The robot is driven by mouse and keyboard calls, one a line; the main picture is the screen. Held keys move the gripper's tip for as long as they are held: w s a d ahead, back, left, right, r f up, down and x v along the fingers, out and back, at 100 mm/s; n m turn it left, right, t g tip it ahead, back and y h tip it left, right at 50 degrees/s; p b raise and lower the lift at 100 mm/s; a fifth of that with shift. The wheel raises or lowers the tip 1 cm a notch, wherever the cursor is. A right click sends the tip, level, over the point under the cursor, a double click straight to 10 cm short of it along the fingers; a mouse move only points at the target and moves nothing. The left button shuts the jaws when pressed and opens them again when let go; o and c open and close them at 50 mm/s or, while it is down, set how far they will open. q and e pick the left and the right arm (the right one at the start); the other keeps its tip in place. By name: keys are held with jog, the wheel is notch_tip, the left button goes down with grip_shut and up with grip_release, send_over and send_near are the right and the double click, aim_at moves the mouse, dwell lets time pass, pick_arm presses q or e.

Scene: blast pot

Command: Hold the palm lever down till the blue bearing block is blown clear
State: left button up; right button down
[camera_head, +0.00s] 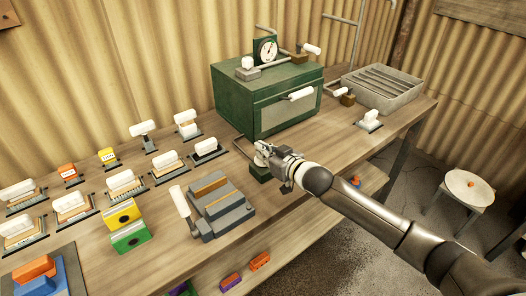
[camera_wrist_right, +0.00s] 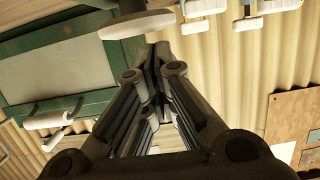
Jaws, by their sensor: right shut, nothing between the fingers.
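The palm lever (camera_head: 258,172) appears to be the small dark green base with a pale top in front of the green cabinet (camera_head: 243,113). My right gripper (camera_head: 268,153) is over it, shut and empty, and hides much of it. In the right wrist view a round pale pad (camera_wrist_right: 137,23) lies just beyond my shut fingertips (camera_wrist_right: 157,55); I cannot tell whether they touch or whether the lever is down. The cabinet has a pale front panel with a white handle (camera_head: 301,94) and a gauge (camera_head: 265,50) on top. I cannot make out the blue bearing block. My left gripper is not in view.
A grey slotted tray (camera_head: 384,90) stands right of the cabinet. A grey fixture with a white handle (camera_head: 218,204) is left of my gripper. Several white-topped pieces line the bench's left side. A yellow and a green block (camera_head: 129,236) stand near. A stool (camera_head: 467,188) is right.

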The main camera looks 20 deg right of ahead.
jog(key=shift+f, duration=0.3)
jog(key=shift+f, duration=0.8)
jog(key=shift+s+f, duration=0.2)
jog(key=shift+f, duration=0.2)
dwell(2.7)
